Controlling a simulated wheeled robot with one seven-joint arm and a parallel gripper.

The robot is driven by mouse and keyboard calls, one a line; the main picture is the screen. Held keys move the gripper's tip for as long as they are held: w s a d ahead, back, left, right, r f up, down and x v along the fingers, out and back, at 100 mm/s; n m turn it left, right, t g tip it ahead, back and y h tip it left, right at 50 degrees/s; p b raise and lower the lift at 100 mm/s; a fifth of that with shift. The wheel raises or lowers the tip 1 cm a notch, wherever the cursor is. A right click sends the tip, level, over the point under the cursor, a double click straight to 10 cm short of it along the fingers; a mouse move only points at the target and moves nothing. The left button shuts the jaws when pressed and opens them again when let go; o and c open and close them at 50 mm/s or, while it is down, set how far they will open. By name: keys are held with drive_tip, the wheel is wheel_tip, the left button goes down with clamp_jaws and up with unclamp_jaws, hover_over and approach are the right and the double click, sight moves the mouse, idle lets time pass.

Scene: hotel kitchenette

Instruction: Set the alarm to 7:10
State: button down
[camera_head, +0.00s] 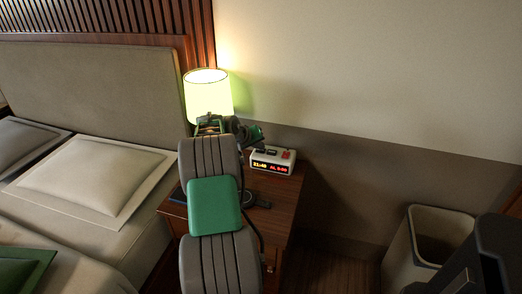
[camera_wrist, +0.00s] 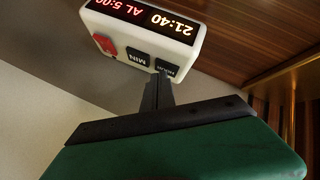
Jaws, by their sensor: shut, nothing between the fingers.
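The white alarm clock (camera_head: 272,161) stands on the wooden nightstand. Its display reads 21:40 in amber and AL 5:00 in red. The clock also shows upside down in the wrist view (camera_wrist: 148,34), with a red button (camera_wrist: 105,44), a dark MIN button (camera_wrist: 138,59) and another dark button (camera_wrist: 167,68), probably the hour one, on its top. My gripper (camera_wrist: 160,78) is shut and empty. Its fingertips are at that other dark button and partly cover it; I cannot tell whether they press it. In the head view my arm hides much of the gripper.
A lit lamp (camera_head: 208,97) stands behind my arm on the nightstand (camera_head: 292,190). A dark flat object (camera_head: 258,203) lies near the arm. The bed (camera_head: 95,180) is at left, a bin (camera_head: 400,255) at right. The wall is close behind the clock.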

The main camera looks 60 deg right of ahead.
sight(259, 151)
drive_tip(key=shift+f, duration=0.15)
idle(0.3)
drive_tip(key=shift+r+p, duration=0.55)
drive_tip(key=shift+r, duration=0.2)
wheel_tip(259, 151, up, 5)
drive_tip(key=p, duration=0.3)
drive_tip(key=shift+r+p, duration=0.15)
drive_tip(key=shift+p, duration=0.2)
idle(1.9)
